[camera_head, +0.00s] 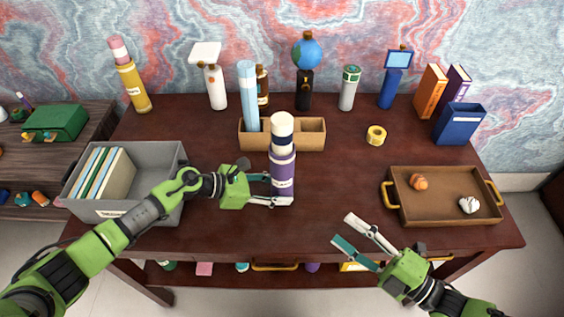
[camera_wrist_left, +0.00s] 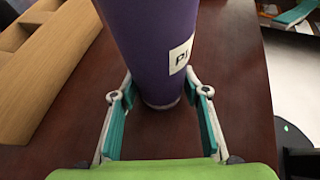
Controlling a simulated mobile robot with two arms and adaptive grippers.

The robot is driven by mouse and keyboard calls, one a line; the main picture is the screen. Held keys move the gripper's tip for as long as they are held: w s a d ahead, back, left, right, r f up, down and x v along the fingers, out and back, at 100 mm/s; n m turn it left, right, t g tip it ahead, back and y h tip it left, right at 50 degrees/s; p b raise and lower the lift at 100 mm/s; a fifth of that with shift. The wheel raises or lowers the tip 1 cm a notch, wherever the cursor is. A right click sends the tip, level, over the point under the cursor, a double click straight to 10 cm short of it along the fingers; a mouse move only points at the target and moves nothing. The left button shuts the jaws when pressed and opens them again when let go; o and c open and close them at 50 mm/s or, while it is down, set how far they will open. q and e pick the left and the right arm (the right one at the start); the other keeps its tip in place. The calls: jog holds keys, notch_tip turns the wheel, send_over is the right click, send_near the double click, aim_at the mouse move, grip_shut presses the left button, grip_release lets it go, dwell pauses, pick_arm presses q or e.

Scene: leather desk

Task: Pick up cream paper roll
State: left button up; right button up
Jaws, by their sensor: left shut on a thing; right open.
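A cream roll-like piece (camera_head: 282,122) with a dark band shows upright just above a tall purple cylinder (camera_head: 283,178) with a white label. I cannot tell whether the cream piece is part of the cylinder, stands in it, or stands behind it. My left gripper (camera_head: 279,190) is shut on the purple cylinder, near its base. In the left wrist view the purple cylinder (camera_wrist_left: 150,45) stands between the two fingers; its top is out of frame. My right gripper (camera_head: 342,229) is open and empty, over the desk's front edge.
A wooden divided holder (camera_head: 312,134) with a light blue roll (camera_head: 248,95) is behind the cylinder. A grey bin (camera_head: 160,155) with folders is left; a brown tray (camera_head: 445,216) is right. Yellow tape (camera_head: 376,135) lies at back right. Bottles and a globe line the back.

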aim_at(281, 137)
jog(key=w+a+r+n+g+y, duration=0.3)
jog(key=r+n+g+y, duration=0.1)
jog(key=r+n, duration=0.5)
jog(key=w+a+r+n+g+y, duration=0.2)
jog(key=r+n+g+y, duration=0.15)
jog(key=r+n, duration=0.55)
jog(key=w+f+n+h, duration=0.3)
jog(key=w+n+h, duration=0.1)
jog(key=w+n, duration=0.45)
jog(key=x, duration=1.1)
jog(key=shift+w+f, duration=0.1)
jog(key=shift+f, duration=0.15)
grip_shut()
